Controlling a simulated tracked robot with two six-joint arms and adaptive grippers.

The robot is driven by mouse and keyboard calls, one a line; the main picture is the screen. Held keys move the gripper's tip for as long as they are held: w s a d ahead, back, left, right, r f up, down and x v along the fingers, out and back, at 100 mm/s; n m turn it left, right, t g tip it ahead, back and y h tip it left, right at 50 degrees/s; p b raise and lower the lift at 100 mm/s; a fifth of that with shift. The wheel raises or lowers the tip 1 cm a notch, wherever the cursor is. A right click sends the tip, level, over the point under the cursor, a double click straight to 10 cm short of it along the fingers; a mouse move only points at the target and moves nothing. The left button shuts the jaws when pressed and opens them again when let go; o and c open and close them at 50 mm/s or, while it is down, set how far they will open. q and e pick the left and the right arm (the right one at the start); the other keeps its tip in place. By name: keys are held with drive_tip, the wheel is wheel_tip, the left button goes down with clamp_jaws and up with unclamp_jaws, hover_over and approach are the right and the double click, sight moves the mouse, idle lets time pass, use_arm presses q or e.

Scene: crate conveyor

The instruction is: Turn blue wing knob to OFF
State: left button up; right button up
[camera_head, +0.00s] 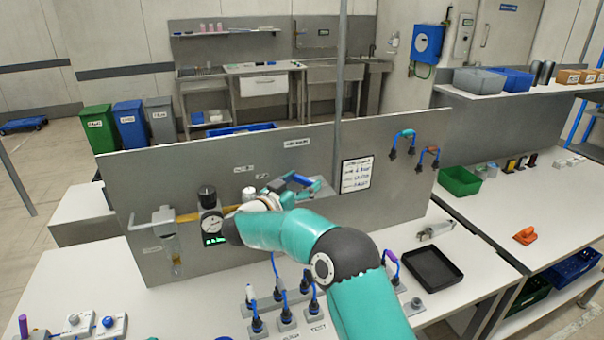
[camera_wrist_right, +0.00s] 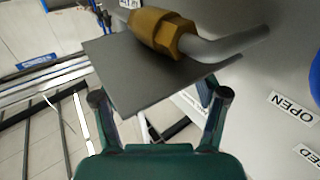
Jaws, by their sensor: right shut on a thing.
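A small blue knob (camera_head: 107,321) sits on a white box (camera_head: 120,330) at the lower left of the head view. Its wing shape and setting are too small to read. My right gripper (camera_head: 300,183) is far from it, up at the grey panel, partly hidden behind my own arm. In the right wrist view my right gripper (camera_wrist_right: 160,97) has its fingers apart, at a flat grey plate (camera_wrist_right: 135,85), and seems shut on it. A brass fitting (camera_wrist_right: 163,32) on a grey pipe lies just beyond. My left gripper is not in view.
The grey panel (camera_head: 380,205) carries a gauge (camera_head: 210,225) and a pipe. An OPEN label (camera_wrist_right: 291,107) shows beside the gripper. Blue cables stand on the bench below my arm. A black tray (camera_head: 432,268) lies right. A second knob box (camera_head: 75,324) adjoins the blue knob's.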

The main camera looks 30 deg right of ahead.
drive_tip(key=shift+w+r+m+g+p, duration=0.1)
drive_tip(key=shift+m+g+p, duration=0.3)
drive_tip(key=shift+g, duration=0.2)
drive_tip(key=shift+h, duration=0.3)
drive_tip(key=o, duration=1.2)
drive_tip(key=shift+c, duration=0.2)
wheel_tip(320, 180, up, 10)
drive_tip(key=shift+f, duration=0.1)
